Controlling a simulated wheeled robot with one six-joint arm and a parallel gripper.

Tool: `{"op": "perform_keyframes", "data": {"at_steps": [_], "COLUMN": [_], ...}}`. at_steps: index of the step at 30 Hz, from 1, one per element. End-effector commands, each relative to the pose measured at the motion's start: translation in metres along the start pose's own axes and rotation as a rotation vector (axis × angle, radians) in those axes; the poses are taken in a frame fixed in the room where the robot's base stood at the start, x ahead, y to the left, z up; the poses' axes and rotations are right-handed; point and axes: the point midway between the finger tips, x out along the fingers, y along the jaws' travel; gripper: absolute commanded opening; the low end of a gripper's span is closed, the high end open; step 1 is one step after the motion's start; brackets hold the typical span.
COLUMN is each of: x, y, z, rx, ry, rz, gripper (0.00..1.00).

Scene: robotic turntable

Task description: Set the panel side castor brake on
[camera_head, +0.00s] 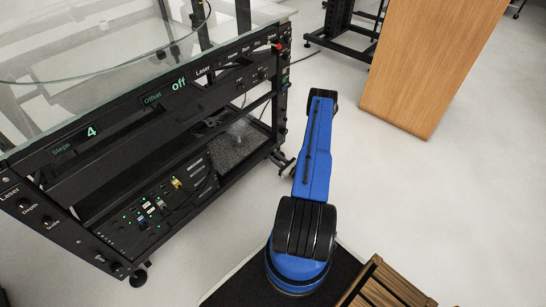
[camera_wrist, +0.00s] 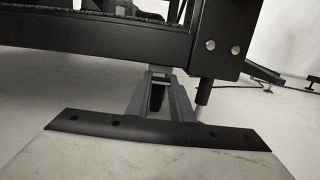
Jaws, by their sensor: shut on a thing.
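The turntable (camera_head: 120,165) is a black frame with a glass top and a control panel along its front edge. A dark post (camera_wrist: 203,92) stands just right of the fingers. In the head view my gripper is hidden behind my arm.
A wooden cabinet (camera_head: 430,65) stands at the back right. Another black stand (camera_head: 345,30) is behind. A slatted wooden thing (camera_head: 385,285) is at the bottom right. The floor to the right of my arm is clear. A cable (camera_wrist: 295,88) lies on the floor at right.

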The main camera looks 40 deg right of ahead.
Motion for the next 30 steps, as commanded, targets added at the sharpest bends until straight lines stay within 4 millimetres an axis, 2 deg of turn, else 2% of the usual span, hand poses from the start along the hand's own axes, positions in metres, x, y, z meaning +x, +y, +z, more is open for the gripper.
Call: {"op": "perform_keyframes", "data": {"at_steps": [1, 2, 3, 4, 13, 17, 30], "x": [-0.001, -0.001, -0.001, -0.001, -0.001, -0.010, -0.085], "y": [0.000, 0.000, 0.000, 0.000, 0.000, -0.001, -0.001], "z": [0.000, 0.000, 0.000, 0.000, 0.000, 0.000, 0.000], "rx": [0.001, 0.001, 0.001, 0.001, 0.001, 0.001, 0.001], "ry": [0.001, 0.001, 0.001, 0.001, 0.001, 0.001, 0.001], "rz": [-0.001, -0.001, -0.001, -0.001, -0.001, -0.003, -0.004], "gripper": [0.00, 0.27, 0.37, 0.39, 0.39, 0.39, 0.39]}}
